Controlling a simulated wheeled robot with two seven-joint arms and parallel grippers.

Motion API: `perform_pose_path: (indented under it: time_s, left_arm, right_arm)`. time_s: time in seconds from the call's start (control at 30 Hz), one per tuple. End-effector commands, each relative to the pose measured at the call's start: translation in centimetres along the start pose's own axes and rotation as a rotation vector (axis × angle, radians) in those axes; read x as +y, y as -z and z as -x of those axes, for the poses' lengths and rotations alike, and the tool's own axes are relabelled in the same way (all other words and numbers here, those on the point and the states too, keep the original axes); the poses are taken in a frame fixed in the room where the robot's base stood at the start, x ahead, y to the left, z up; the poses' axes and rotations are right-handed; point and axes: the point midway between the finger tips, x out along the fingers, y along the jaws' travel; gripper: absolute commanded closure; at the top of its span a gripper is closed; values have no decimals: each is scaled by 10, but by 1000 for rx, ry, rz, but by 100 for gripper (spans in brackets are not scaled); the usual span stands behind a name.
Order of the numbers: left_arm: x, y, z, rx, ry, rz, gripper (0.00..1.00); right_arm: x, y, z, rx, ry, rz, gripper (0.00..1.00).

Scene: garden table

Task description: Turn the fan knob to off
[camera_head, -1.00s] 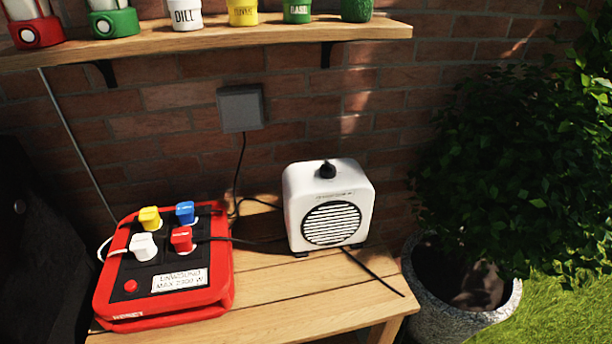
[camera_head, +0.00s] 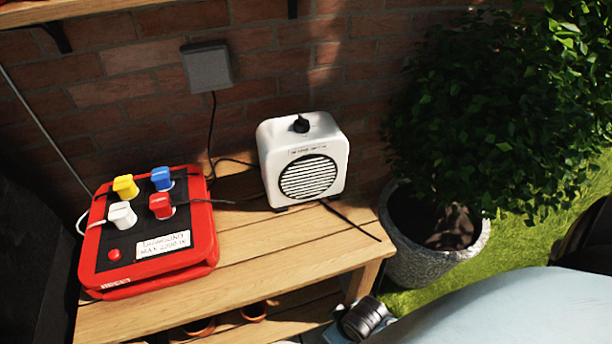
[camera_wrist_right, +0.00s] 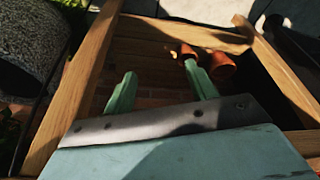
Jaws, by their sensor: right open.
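The white fan (camera_head: 303,158) stands on the wooden table (camera_head: 250,255) with its round grille facing front. Its black knob (camera_head: 301,124) sits on top; its exact setting is too small to read. In the head view my right arm comes in at the lower right, below and in front of the table, well away from the fan. In the right wrist view my right gripper (camera_wrist_right: 162,92) is open and empty, its two green fingers apart in front of the table's wooden frame. My left gripper is not in view.
A red power strip box (camera_head: 160,278) with several coloured plugs sits left of the fan. A potted bush (camera_head: 430,250) stands right of the table. Terracotta pots (camera_wrist_right: 222,66) stand low under the table.

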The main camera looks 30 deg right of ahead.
Motion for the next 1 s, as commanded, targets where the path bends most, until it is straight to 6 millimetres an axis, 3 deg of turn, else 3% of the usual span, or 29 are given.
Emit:
perform_pose_path:
  time_s: [0.1, 0.43, 0.5, 0.7, 0.9, 1.0]
  left_arm:
    - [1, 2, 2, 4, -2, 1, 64]
    - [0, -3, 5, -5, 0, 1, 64]
    - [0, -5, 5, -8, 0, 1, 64]
    - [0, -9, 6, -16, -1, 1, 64]
    - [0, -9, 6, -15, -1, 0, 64]
    - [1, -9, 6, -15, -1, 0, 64]
  right_arm:
    - [0, 27, 40, 37, 2, -6, 43]
    - [6, 78, 130, 160, 6, -24, 43]
    - [17, 109, 149, 287, 5, -44, 43]
    - [47, 169, 174, 580, -13, -96, 43]
    - [91, 223, 216, 914, -65, -166, 43]
    - [113, 241, 242, 1069, -102, -203, 43]
